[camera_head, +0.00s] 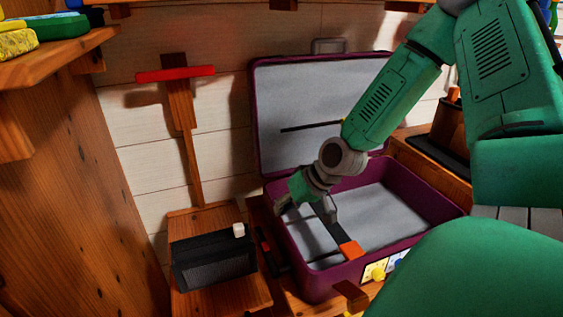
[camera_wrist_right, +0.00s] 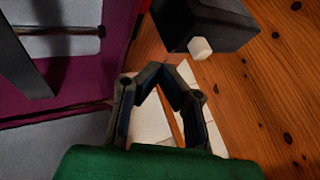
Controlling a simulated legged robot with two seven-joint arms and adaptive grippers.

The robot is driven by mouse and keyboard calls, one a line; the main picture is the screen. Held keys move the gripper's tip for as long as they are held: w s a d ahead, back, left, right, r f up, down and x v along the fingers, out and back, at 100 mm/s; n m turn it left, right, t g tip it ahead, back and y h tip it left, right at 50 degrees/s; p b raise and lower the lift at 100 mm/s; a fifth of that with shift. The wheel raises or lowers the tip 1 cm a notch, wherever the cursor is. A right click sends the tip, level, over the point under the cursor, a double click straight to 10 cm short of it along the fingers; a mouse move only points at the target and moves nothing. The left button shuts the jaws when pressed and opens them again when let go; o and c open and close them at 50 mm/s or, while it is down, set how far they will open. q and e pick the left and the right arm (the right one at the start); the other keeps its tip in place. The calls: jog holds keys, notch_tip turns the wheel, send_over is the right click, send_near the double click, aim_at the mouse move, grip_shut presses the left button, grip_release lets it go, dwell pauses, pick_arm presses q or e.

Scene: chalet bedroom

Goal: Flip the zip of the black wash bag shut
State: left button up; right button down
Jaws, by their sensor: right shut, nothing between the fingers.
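The black wash bag (camera_head: 212,262) stands on a wooden surface left of the open suitcase. A small white block-like tab (camera_head: 239,230), apparently the zip pull, sits at the right end of its top. In the right wrist view the bag (camera_wrist_right: 205,18) is at the top, with the white tab (camera_wrist_right: 200,48) on its near side. My right gripper (camera_head: 281,207) is over the suitcase's left edge, right of the bag and apart from it. Its fingers (camera_wrist_right: 171,75) are shut and empty, just short of the tab in the wrist view. My left gripper is out of view.
The purple suitcase (camera_head: 430,205) stands open, its raised lid (camera_head: 262,120) behind my right arm. A wooden post with a red bar (camera_head: 176,74) rises behind the bag. A wooden shelf (camera_head: 60,55) juts in at upper left. Planks (camera_wrist_right: 275,90) show beside the bag.

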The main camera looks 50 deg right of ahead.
aim_at(247, 230)
jog(key=b+x, duration=0.3)
jog(key=x, duration=0.3)
jog(key=shift+a+f, duration=0.15)
jog(key=shift+f, duration=0.05)
jog(key=a, duration=0.1)
jog(key=w+a, duration=0.1)
jog(key=a+b, duration=0.1)
jog(key=shift+w+r, duration=0.25)
jog(key=shift+w+a, duration=0.15)
jog(key=shift+a, duration=0.15)
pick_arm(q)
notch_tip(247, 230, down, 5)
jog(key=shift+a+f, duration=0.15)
pick_arm(e)
jog(key=shift+r, duration=0.1)
jog(key=shift+d, duration=0.1)
